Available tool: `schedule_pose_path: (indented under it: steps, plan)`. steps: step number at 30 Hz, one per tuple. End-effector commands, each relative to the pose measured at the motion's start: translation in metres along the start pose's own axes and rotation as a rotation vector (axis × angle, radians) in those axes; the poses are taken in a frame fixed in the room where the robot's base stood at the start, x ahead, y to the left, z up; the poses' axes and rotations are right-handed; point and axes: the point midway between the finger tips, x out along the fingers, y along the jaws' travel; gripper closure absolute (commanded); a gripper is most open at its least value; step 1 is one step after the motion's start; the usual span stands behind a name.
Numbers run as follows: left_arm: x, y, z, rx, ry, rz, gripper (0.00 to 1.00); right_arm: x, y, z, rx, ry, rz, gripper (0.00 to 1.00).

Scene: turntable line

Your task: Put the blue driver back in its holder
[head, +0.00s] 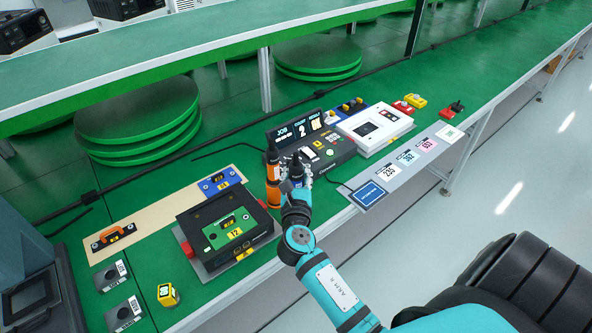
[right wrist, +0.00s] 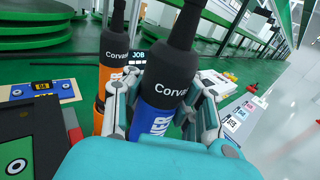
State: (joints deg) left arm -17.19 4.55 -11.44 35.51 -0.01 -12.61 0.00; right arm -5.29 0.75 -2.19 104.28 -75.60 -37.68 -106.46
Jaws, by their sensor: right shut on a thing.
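The blue driver (right wrist: 165,92) has a black upper body and a blue lower band, and it stands roughly upright in the right wrist view. My right gripper (head: 297,181) is shut on it, with a finger on either side of the blue band. In the head view the gripper and arm hide most of this driver. An orange driver (head: 272,172) stands upright just left of the gripper; it also shows in the right wrist view (right wrist: 113,62). The blue driver's holder cannot be made out, and its lower end is hidden. My left gripper is out of view.
A black fixture with a green board (head: 232,228) lies left of the gripper. Behind are a JOB display console (head: 317,150) and a white case (head: 374,128). A grey label strip (head: 408,157) runs along the right front edge. A yellow block (head: 167,294) sits front left.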

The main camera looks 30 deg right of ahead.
Motion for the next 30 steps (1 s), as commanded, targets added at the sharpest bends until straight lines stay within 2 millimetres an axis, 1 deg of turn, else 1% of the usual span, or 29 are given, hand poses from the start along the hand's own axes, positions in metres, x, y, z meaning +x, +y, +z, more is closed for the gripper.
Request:
schedule_pose_path:
  steps: [19, 20, 24, 29, 30]
  plan:
    - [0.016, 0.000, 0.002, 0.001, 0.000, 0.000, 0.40, 0.001, 0.000, -0.019, 0.000, -0.002, 0.001, 1.00]
    - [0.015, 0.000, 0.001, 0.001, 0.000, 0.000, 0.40, 0.001, 0.000, -0.018, 0.000, -0.002, 0.001, 0.91]
    - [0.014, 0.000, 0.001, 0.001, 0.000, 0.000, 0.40, 0.001, 0.000, -0.018, 0.000, -0.002, 0.000, 0.73]
    - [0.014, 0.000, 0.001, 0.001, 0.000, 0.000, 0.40, 0.001, 0.000, -0.018, 0.000, -0.001, 0.000, 0.52]
    - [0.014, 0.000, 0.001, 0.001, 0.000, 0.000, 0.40, 0.001, 0.000, -0.018, 0.000, -0.001, 0.000, 0.52]
